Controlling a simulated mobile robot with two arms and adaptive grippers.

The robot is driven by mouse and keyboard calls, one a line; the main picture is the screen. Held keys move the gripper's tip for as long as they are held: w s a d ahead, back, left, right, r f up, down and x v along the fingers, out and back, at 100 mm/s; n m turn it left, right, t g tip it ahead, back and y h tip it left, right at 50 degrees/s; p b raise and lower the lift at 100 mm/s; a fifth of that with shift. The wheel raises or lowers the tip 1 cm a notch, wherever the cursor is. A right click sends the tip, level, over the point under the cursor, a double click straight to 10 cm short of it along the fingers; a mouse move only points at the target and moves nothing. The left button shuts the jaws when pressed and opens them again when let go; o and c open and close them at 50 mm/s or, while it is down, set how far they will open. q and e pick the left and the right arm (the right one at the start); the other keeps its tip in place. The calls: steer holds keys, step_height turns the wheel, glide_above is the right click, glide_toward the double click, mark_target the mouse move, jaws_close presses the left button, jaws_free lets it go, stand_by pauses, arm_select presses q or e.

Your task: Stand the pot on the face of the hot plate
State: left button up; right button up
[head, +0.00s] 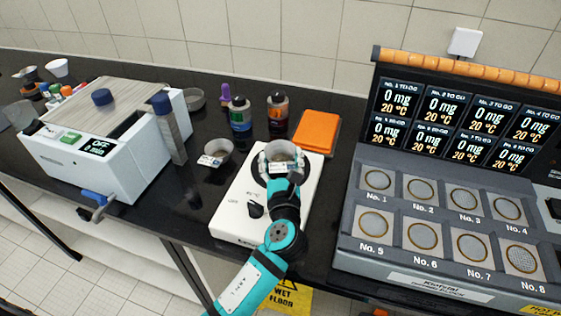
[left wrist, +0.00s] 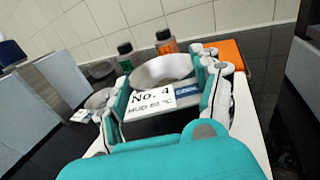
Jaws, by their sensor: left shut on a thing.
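The pot (head: 281,150) is a small grey metal bowl with a white label; in the left wrist view the pot (left wrist: 163,69) reads "No. 4 MUD 60 °C". My left gripper (head: 282,160) is shut on it, a finger on each side, and it looks level. The hot plate (head: 236,222) is a white box with a dark knob and a dark round face (head: 315,164). The pot appears over the face, which it and my gripper partly hide. I cannot tell whether its underside touches. My right gripper is not in view.
Another labelled pot (head: 217,153) stands left of the hot plate. Two dark bottles, one with a blue band (head: 240,114) and one orange (head: 278,109), and an orange pad (head: 316,132) lie behind. A white shaker box (head: 100,150) is left; a console (head: 445,190) is right.

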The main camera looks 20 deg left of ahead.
arm_select(q)
steer(key=shift+f, duration=0.4)
steer(key=o, duration=1.4)
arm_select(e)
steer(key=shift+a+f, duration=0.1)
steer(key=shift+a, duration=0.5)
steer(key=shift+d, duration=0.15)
arm_select(q)
steer(key=shift+s+d, duration=0.1)
steer(key=shift+s, duration=0.1)
steer(key=b+v, duration=0.1)
steer(key=v, duration=0.9)
steer(key=shift+s+d+b, duration=0.1)
steer(key=shift+s+b, duration=0.2)
steer(key=shift+b, duration=0.1)
steer(key=shift+s+d, duration=0.1)
steer(key=shift+s, duration=0.35)
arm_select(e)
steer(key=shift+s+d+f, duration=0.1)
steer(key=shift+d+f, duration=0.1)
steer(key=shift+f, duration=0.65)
